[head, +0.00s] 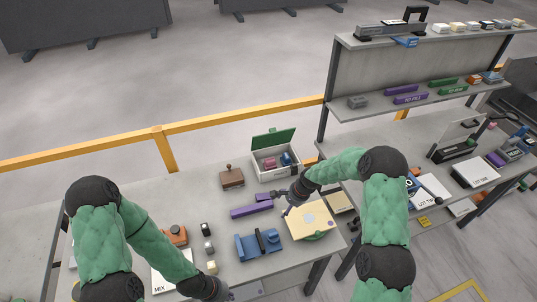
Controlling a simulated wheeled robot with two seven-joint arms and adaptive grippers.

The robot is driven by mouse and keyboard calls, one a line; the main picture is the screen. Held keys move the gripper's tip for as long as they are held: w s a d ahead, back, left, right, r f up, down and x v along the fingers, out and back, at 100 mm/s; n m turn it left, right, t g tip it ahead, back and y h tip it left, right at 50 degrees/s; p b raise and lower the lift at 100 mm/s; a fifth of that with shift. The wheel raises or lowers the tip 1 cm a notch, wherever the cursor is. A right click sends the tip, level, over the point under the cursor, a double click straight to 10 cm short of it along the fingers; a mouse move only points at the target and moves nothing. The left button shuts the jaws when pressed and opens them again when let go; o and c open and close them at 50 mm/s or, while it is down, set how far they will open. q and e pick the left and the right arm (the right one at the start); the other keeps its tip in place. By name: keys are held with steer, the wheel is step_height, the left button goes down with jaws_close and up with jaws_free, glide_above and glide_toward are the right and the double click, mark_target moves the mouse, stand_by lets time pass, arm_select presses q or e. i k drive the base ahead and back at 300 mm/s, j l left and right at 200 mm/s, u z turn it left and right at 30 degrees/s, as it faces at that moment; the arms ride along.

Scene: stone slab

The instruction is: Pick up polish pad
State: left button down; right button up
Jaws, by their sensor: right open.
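I cannot clearly pick out the polish pad. A beige slab (309,217) with a pale round patch on it lies at the right of the front bench, and a green edge shows beneath its front side. My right gripper (286,208) is open near the slab's left edge, beside a purple bar (247,211); I cannot tell whether it touches either. My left gripper (240,293) is low at the bottom edge of the picture, partly cut off, and its jaws cannot be made out.
A white box (263,177) with a raised green lid stands at the bench's back edge, beside a brown block with a knob (231,178). A blue fixture (259,246) and an orange tool (174,235) are at the front. A shelf unit (375,75) rises at right.

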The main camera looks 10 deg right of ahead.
mark_target(270, 163)
steer(key=i, duration=1)
